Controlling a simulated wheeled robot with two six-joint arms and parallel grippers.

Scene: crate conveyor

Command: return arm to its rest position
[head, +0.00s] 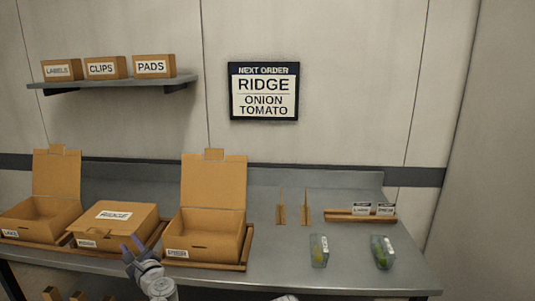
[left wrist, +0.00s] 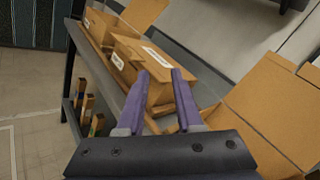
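My left gripper (head: 132,248) is in front of the bench's near edge, by the closed box labelled RIDGE (head: 115,219). In the left wrist view its two purple fingers (left wrist: 160,84) are apart with nothing between them, pointing toward the closed box (left wrist: 150,62). The box sits just beyond the fingertips; I cannot tell if they touch it. My right gripper is not in view; only a small pale piece shows at the head view's bottom edge.
Open boxes stand left (head: 45,216) and right (head: 214,228) of the closed one, on the metal bench (head: 300,275). Two clear packs (head: 319,250) (head: 382,252), upright brown dividers (head: 281,212) and a card rack (head: 345,216) are farther right. A wall sign (head: 264,91) hangs above.

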